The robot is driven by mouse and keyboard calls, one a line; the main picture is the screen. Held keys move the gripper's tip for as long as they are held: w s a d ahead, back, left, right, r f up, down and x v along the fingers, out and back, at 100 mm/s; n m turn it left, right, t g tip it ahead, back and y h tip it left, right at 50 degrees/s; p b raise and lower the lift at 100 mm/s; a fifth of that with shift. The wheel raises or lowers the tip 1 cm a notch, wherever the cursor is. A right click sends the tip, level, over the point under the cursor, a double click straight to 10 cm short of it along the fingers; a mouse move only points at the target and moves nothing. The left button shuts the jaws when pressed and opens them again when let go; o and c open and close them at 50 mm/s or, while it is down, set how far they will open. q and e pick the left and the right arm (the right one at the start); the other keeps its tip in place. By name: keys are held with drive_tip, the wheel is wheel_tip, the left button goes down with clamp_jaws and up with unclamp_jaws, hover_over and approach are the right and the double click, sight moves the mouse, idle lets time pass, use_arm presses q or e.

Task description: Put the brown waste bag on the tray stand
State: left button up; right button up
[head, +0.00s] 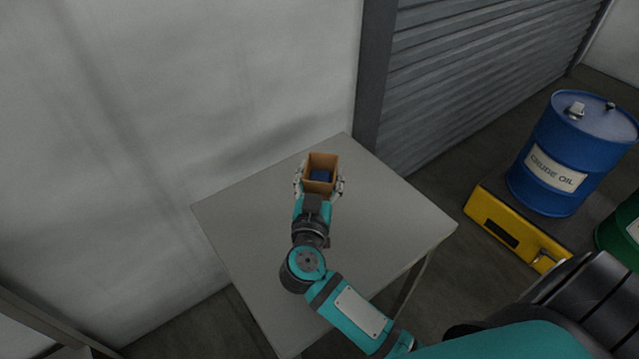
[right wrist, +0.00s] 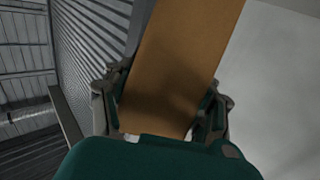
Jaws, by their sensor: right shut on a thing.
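The brown waste bag (head: 321,160) is an upright, open-topped brown box shape with something blue inside. My right gripper (head: 320,187) is shut on it, one finger on each side. In the right wrist view the brown bag (right wrist: 185,65) rises between the fingers of the right gripper (right wrist: 165,115). The bag is over the far part of a grey square-topped stand (head: 390,225), which seems to be the tray stand. I cannot tell whether the bag's bottom touches the top. My left gripper is not in view.
A pale wall stands behind and left of the stand, and a grey roller shutter (head: 470,60) is behind it to the right. A blue oil drum (head: 572,150) stands on a yellow base (head: 500,225) at the right, beside a green drum (head: 622,235). The stand's top is otherwise clear.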

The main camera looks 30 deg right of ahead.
drive_tip(key=shift+d, duration=0.15)
drive_tip(key=o, duration=1.1)
drive_tip(key=shift+f, duration=0.1)
drive_tip(key=shift+o, duration=0.2)
drive_tip(key=v, duration=1.2)
drive_tip(key=shift+b, duration=0.35)
drive_tip(key=shift+s, duration=0.1)
